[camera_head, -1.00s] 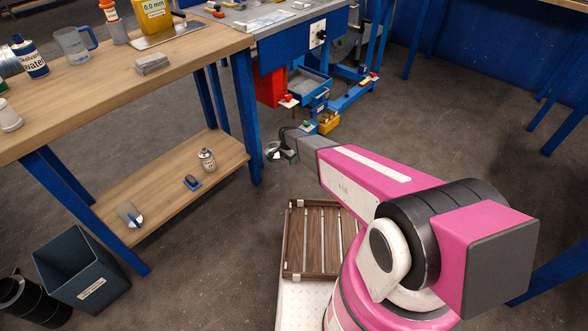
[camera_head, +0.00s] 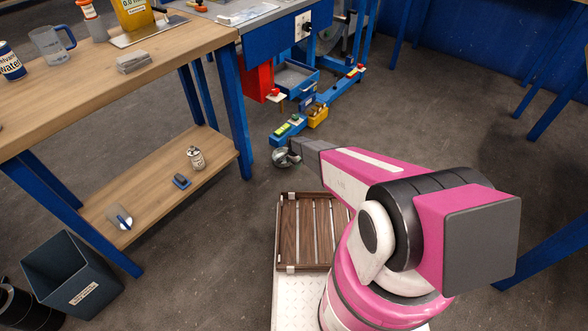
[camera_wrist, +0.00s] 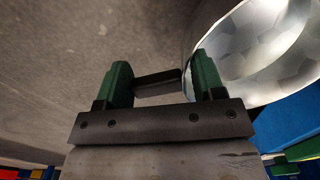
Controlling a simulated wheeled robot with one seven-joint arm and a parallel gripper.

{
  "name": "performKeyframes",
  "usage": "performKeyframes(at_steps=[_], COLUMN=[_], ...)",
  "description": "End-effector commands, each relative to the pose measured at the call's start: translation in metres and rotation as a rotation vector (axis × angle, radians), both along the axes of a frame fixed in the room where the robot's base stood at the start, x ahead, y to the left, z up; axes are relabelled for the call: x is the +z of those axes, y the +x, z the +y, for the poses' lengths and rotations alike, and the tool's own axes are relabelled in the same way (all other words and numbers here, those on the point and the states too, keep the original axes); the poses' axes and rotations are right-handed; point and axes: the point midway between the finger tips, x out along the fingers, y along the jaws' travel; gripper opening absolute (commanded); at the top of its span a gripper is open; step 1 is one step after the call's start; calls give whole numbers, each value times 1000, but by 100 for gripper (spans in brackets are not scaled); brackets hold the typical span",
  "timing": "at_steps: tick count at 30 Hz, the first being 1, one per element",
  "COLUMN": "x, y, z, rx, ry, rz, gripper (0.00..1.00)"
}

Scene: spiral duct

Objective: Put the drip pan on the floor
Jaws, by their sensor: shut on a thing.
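The drip pan is a shiny, round metal dish (camera_wrist: 262,48) at the upper right of the wrist view, beside the right finger. It also shows small in the head view as a silvery round pan (camera_head: 281,158). My gripper (camera_wrist: 160,84) has its two green fingers around a dark bar, apparently the pan's handle. In the head view, my gripper (camera_head: 294,150) is at the end of my outstretched arm, low over the grey floor (camera_head: 225,218). The head view does not clearly show a gap between pan and floor.
A wooden workbench (camera_head: 105,75) with a lower shelf (camera_head: 160,188) stands at left. A dark bin (camera_head: 70,270) is at lower left. Blue equipment with a drawer (camera_head: 297,78) stands beyond my gripper. A slatted wooden crate (camera_head: 283,235) is nearer me.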

Motion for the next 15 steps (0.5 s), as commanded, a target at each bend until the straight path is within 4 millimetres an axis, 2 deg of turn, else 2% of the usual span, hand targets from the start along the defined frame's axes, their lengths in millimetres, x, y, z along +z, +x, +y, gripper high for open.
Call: performKeyframes(at_steps=[5,12,15], x=[-9,-40,-42], y=[2,2,1], z=[-3,-3,-3], rx=[0,0,0], ry=[0,0,0], rz=[0,1,0], gripper=[11,11,11])
